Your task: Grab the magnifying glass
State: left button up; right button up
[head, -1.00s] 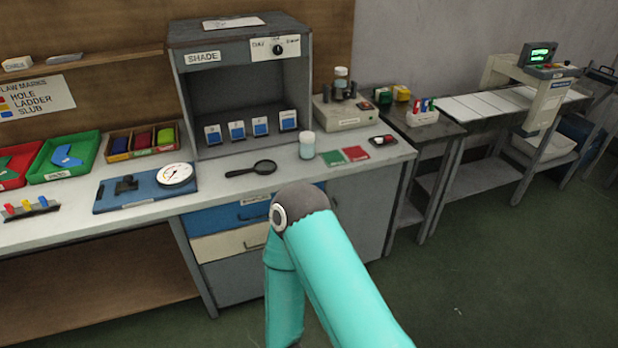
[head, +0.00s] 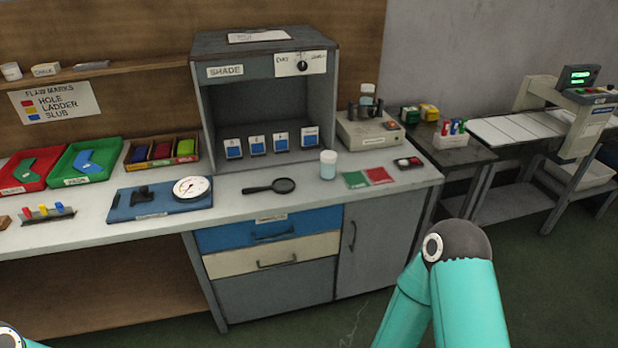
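The black magnifying glass (head: 270,187) lies flat on the grey-white worktop (head: 236,208), in front of the shade box. Its round lens points right and its handle points left. One of my teal arms shows at the lower right, with only its elbow and links in view. A small part of another joint of mine shows at the bottom left corner. Neither gripper is in view, and nothing of mine touches the magnifying glass.
Left of the magnifying glass is a blue board with a dial gauge (head: 191,188). The shade box (head: 265,95) rises behind. Drawers (head: 270,250) are below the worktop edge.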

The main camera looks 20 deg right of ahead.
aim_at(282, 185)
jog(key=z, duration=0.2)
jog(key=i, duration=1.15)
jog(key=u, duration=0.6)
